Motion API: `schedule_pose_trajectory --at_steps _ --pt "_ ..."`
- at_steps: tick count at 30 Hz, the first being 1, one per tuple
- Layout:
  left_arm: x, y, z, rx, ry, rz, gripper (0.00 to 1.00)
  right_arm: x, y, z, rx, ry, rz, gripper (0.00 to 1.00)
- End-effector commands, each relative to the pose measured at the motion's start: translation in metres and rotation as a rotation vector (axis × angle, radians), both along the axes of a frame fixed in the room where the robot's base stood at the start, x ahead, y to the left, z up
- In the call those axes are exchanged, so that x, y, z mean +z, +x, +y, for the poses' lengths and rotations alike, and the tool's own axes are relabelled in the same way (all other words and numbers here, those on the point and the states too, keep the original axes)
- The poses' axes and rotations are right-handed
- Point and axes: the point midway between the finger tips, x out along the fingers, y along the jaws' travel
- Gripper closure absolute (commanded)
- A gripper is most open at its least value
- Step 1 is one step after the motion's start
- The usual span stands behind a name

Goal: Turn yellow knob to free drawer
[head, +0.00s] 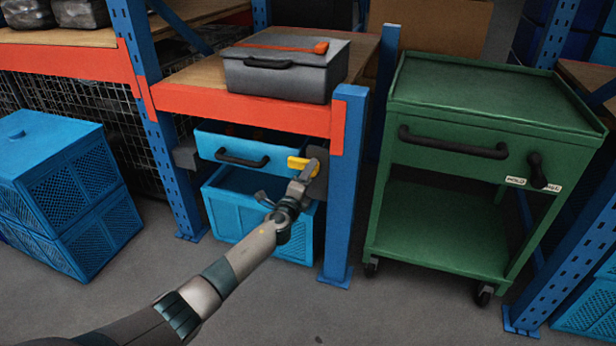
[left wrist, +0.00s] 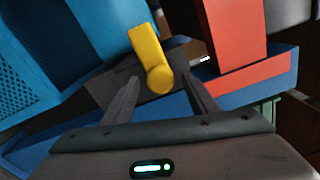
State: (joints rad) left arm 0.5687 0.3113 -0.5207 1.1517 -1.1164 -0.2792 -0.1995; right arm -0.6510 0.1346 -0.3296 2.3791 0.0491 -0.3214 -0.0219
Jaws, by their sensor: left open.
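The yellow knob (head: 297,163) is a short lever on a dark plate (head: 318,176) at the right end of the blue drawer (head: 222,146). The drawer front has a black handle (head: 242,160) and sits under the orange shelf beam. My left gripper (head: 306,176) is at the knob in the head view and partly hides the plate. In the left wrist view the knob (left wrist: 148,52) points up and left, with its round hub between the tips of my open left gripper (left wrist: 160,80). I cannot tell whether the fingers touch it. My right gripper is not in view.
A blue crate (head: 234,211) stands under the drawer. A blue rack post (head: 345,190) is close to the right of the knob. A grey toolbox (head: 283,72) sits on the shelf above. A green trolley (head: 455,150) stands at right. The floor in front is clear.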

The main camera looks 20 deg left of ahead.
Motion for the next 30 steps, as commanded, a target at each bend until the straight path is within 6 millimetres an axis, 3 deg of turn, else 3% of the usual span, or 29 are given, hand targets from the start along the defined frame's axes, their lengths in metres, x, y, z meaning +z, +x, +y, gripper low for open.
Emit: schedule_pose_trajectory --at_steps 4,11,22,30 --pt "0.0 -0.0001 -0.0001 0.0 0.0 0.0 0.47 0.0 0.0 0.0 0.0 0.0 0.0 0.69" --pt "-0.0002 -0.0003 0.0001 0.0 0.0 0.0 0.99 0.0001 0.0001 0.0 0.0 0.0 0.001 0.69" --pt "-0.0001 -0.0003 0.0004 0.0 0.035 -0.001 1.0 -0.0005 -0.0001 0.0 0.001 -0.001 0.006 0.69" --pt "0.0002 -0.0002 0.0008 0.001 0.163 -0.005 1.0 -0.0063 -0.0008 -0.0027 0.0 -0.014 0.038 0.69"
